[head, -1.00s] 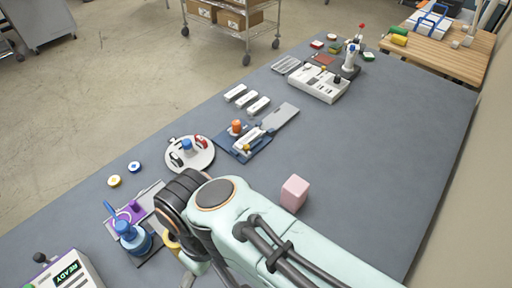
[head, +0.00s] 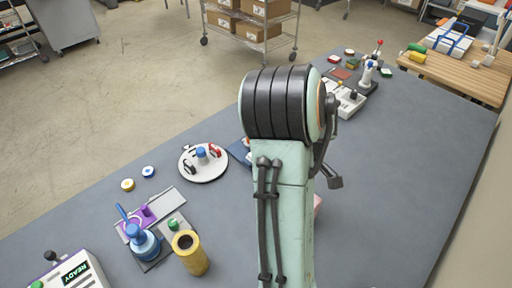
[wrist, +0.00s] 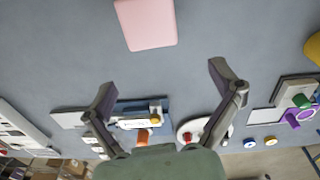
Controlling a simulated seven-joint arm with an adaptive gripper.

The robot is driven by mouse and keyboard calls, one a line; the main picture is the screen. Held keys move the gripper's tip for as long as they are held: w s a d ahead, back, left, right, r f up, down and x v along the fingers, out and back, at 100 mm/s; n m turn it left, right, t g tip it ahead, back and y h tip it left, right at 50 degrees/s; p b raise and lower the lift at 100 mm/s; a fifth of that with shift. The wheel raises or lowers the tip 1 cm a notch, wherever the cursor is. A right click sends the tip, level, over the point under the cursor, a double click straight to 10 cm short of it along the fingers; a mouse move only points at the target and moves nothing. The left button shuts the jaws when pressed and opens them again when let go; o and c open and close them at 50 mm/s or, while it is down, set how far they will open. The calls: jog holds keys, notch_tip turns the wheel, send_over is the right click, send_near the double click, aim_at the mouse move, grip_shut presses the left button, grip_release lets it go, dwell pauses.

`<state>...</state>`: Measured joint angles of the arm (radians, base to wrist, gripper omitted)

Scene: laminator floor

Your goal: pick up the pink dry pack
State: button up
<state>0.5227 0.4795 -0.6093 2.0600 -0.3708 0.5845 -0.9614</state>
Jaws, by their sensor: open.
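The pink dry pack (wrist: 147,23) is a pale pink block standing on the grey table, at the top of the wrist view and cut by its edge. In the head view only a sliver of the pink dry pack (head: 318,203) shows beside my arm, which hides the rest. My gripper (wrist: 162,85) is open and empty, its two fingers apart. In the wrist view the pack lies beyond the fingertips, apart from them. In the head view my arm hides most of the gripper.
A yellow cylinder (head: 190,254) stands by a blue stamp-like tool (head: 140,240) at the lower left. A round white plate (head: 204,163) with small parts lies left of my arm. A blue fixture (wrist: 155,106) shows in the wrist view. The table's right side is clear.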

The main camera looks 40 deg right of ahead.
jog(key=shift+m+g, duration=0.4)
jog(key=s+f, duration=0.1)
jog(key=s+d+f, duration=0.1)
jog(key=s, duration=0.1)
jog(key=shift+s+f, duration=0.2)
jog(key=shift+f, duration=0.1)
notch_tip(320, 180, down, 5)
jog(key=shift+r, duration=0.1)
jog(key=shift+w+f, duration=0.1)
jog(key=shift+f, duration=0.65)
jog(key=c, duration=1.3)
